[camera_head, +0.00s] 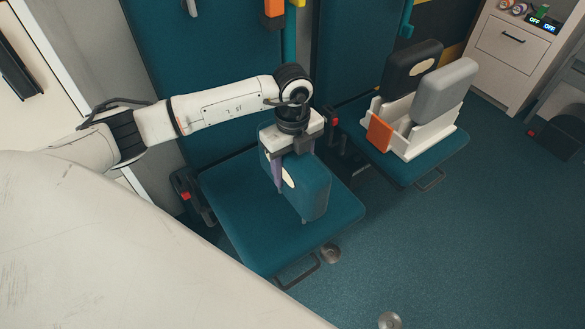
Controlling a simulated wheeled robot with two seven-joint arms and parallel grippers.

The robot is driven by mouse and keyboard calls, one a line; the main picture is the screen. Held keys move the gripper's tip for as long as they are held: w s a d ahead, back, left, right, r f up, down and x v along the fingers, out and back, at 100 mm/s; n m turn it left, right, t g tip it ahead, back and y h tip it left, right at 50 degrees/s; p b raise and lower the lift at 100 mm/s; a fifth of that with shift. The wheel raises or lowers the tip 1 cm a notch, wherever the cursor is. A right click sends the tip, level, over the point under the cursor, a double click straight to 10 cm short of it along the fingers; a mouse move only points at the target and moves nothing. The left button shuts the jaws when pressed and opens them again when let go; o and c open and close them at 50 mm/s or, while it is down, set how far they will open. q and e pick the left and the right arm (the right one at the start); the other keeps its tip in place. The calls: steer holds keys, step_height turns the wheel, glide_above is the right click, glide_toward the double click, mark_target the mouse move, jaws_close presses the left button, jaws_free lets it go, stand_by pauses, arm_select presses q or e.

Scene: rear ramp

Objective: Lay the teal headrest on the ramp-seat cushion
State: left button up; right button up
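The teal headrest (308,189), a padded block with pale oval patches, is upright at the middle of the teal ramp-seat cushion (235,205). My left gripper (294,150) reaches down over it from above, with its fingers around the headrest's upper part, and appears shut on it. A purple strip (277,172) shows below the gripper, against the headrest. The headrest's lower end is at or just above the cushion; I cannot tell if it touches. The gripper hides part of its top. My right gripper is not in view.
A white cabinet (508,60) stands at the upper right. The cushion's front and left are clear.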

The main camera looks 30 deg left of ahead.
arm_select(q)
steer(key=o, duration=1.6)
steer(key=shift+f, duration=0.1)
steer(key=shift+c, duration=0.2)
step_height(320, 180, up, 12)
steer(key=shift+r+p, duration=0.15)
steer(key=shift+p, duration=0.55)
